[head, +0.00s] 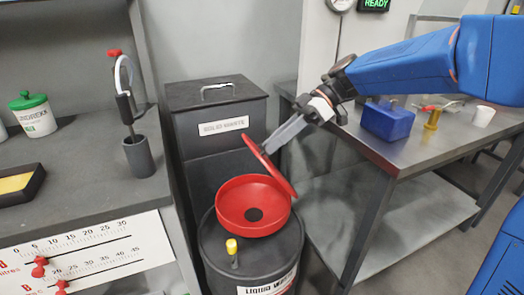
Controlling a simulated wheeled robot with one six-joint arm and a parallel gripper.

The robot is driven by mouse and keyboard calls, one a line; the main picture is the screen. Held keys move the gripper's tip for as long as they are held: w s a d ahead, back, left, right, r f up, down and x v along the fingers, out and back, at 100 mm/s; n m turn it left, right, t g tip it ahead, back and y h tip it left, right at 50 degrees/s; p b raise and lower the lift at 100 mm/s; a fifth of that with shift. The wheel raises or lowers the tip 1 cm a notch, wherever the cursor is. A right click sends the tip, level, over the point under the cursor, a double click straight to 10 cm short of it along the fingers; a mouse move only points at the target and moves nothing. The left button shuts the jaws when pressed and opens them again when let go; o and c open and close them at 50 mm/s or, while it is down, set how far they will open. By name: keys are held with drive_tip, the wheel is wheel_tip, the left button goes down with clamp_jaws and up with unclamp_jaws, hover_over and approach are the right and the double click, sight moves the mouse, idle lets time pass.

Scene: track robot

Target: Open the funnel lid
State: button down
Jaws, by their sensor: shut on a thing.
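The red funnel (235,217) sits on top of the dark liquid waste drum (215,253). Its round red lid (266,160) is tilted up steeply at the funnel's back right side, so the bowl and its dark centre hole are exposed. My gripper (272,148) reaches in from the upper right, with its long grey fingers shut at the lid's upper edge. The exact contact between the fingertips and the lid is partly hidden.
A dark lidded waste bin (218,103) stands behind the drum. A yellow-topped fitting (231,246) stands on the drum's front. A shelf bench (80,190) is at left; a metal table (400,140) with a blue box (386,121) is at right.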

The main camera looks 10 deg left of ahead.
drive_tip(key=shift+w+d+r+g+y, duration=0.2)
drive_tip(key=shift+w+d+g+y, duration=0.3)
drive_tip(key=shift+d, duration=0.4)
drive_tip(key=shift+w+d+r+g+y, duration=0.15)
drive_tip(key=shift+w+d+g+y, duration=0.15)
drive_tip(key=shift+w+d+y, duration=0.45)
drive_tip(key=shift+s+d, duration=0.15)
drive_tip(key=c, duration=1.6)
unclamp_jaws()
drive_tip(key=shift+r, duration=0.1)
wheel_tip(320, 180, up, 10)
drive_tip(key=shift+f, duration=0.1)
